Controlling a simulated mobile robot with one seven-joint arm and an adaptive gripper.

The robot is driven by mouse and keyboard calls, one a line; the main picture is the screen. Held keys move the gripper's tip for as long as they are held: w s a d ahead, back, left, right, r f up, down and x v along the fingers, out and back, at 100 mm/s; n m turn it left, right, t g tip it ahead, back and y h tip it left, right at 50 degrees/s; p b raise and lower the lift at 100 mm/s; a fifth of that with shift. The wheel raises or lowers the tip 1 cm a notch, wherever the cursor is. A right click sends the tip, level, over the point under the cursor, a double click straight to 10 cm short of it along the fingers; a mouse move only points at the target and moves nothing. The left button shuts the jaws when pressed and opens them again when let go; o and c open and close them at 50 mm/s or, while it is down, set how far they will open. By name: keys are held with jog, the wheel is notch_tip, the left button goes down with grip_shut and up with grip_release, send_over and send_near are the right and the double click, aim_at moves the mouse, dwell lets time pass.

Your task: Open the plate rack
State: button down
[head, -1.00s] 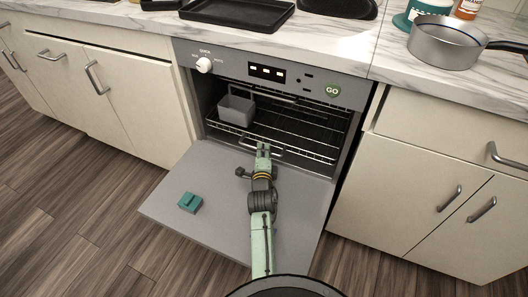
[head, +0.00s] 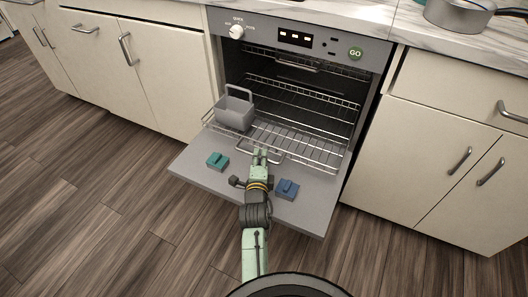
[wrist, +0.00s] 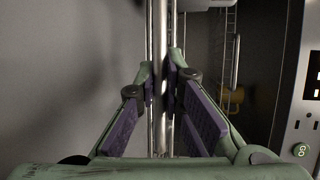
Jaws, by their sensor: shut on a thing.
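The lower plate rack (head: 310,150) is a silver wire rack, pulled out of the dishwasher over its lowered grey door (head: 316,212). A wire handle (head: 275,160) sits at its front. My gripper (head: 260,153) is shut on this handle. In the wrist view, the purple-padded fingers of my gripper (wrist: 162,85) close around a vertical-looking metal bar (wrist: 160,130). A grey basket (head: 234,113) with a raised handle stands in the rack's left side.
A teal block (head: 217,161) and a blue block (head: 287,189) lie on the lowered door. An upper wire rack (head: 345,72) is inside the dishwasher. Cabinets (head: 430,150) flank it on both sides. The wooden floor (head: 130,220) in front is clear.

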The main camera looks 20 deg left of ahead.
jog(key=shift+s+a, duration=0.15)
jog(key=shift+s, duration=0.8)
jog(key=c, duration=1.7)
grip_release()
